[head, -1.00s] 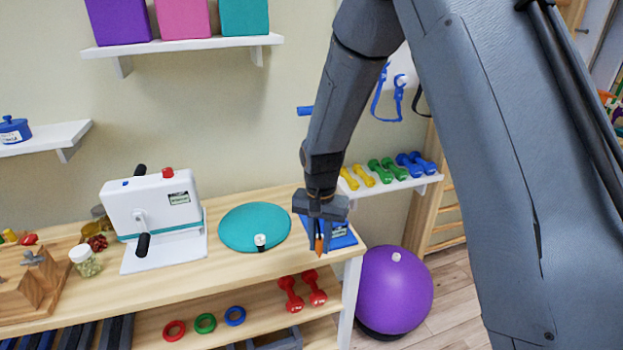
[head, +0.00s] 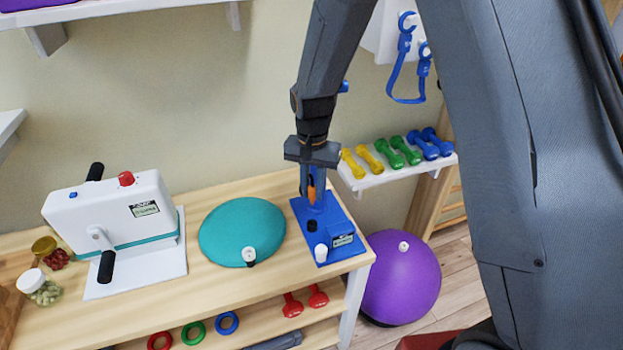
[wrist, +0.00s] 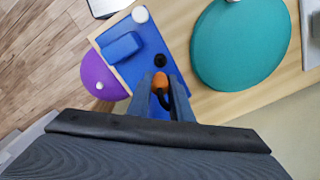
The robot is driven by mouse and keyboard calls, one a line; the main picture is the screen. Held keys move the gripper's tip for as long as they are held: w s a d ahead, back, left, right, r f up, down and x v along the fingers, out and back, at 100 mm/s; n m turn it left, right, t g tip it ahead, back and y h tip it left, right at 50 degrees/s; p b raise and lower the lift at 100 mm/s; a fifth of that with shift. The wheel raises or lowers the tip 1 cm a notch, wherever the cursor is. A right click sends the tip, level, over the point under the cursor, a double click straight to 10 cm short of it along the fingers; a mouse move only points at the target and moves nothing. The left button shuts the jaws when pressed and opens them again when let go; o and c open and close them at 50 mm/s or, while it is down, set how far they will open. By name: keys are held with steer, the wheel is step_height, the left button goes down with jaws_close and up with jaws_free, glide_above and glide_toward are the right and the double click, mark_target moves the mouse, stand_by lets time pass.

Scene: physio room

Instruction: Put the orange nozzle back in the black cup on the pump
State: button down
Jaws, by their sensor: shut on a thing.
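My gripper (head: 312,192) is shut on the orange nozzle (head: 311,190), which hangs upright between the fingers above the back part of the blue pump (head: 333,222). In the wrist view the nozzle (wrist: 160,80) shows between the two fingers, with a dark part below it. The black cup (head: 312,226) stands on the pump's blue base, in front of the nozzle and apart from it. It also shows in the wrist view (wrist: 160,60), just beyond the nozzle. A raised blue block with a label (head: 342,240) and a white round part (head: 321,254) are on the same base.
A teal cushion (head: 242,230) with a small valve lies left of the pump. A white crank machine (head: 110,220) stands further left on the bench. Colored dumbbells (head: 397,152) lie on a shelf at the right. A purple ball (head: 400,280) is below.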

steer(key=shift+s+a+f+b, duration=0.1)
steer(key=shift+f+b, duration=2.3)
steer(key=shift+f, duration=1)
steer(key=shift+f+b, duration=0.55)
steer(key=shift+f, duration=0.85)
steer(key=c, duration=1.5)
jaws_free()
steer(key=shift+r, duration=0.15)
steer(key=shift+r+p, duration=2.5)
steer(key=shift+r, duration=0.9)
